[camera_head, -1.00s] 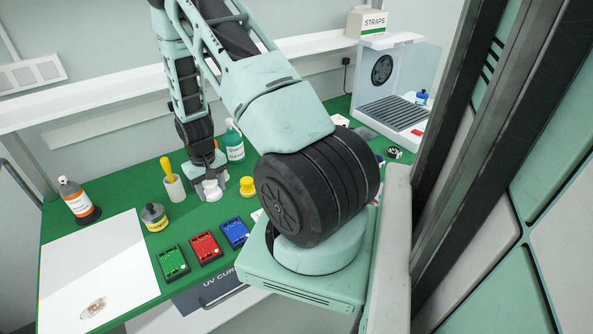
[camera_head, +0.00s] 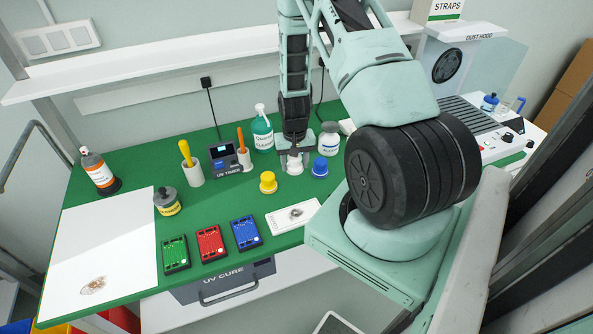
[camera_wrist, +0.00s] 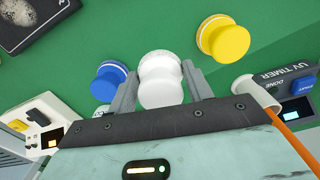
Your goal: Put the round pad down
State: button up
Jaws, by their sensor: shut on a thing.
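My gripper (camera_head: 294,152) is shut on a white round pad (camera_head: 295,167), a knob-shaped piece. In the wrist view the white pad (camera_wrist: 160,85) sits upright between the two fingers of my gripper (camera_wrist: 160,82). It is low over the green table top; I cannot tell whether its base touches. A yellow round pad (camera_head: 268,183) stands to its left and a blue round pad (camera_head: 320,168) to its right. In the wrist view the blue pad (camera_wrist: 108,82) is on the left, close to a finger, and the yellow pad (camera_wrist: 223,38) is on the upper right.
A UV timer (camera_head: 223,158), a green-labelled bottle (camera_head: 262,135) and an acetone bottle (camera_head: 329,140) stand behind. Some green table is bare between.

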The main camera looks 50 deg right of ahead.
aim_at(294, 181)
notch_tip(294, 181, down, 4)
jog(key=shift+f+p, duration=0.1)
jog(key=shift+p, duration=0.65)
jog(key=shift+f, duration=0.4)
jog(key=shift+f, duration=0.2)
jog(key=o, duration=1.1)
jog(key=shift+r, duration=0.1)
jog(key=shift+r, duration=0.1)
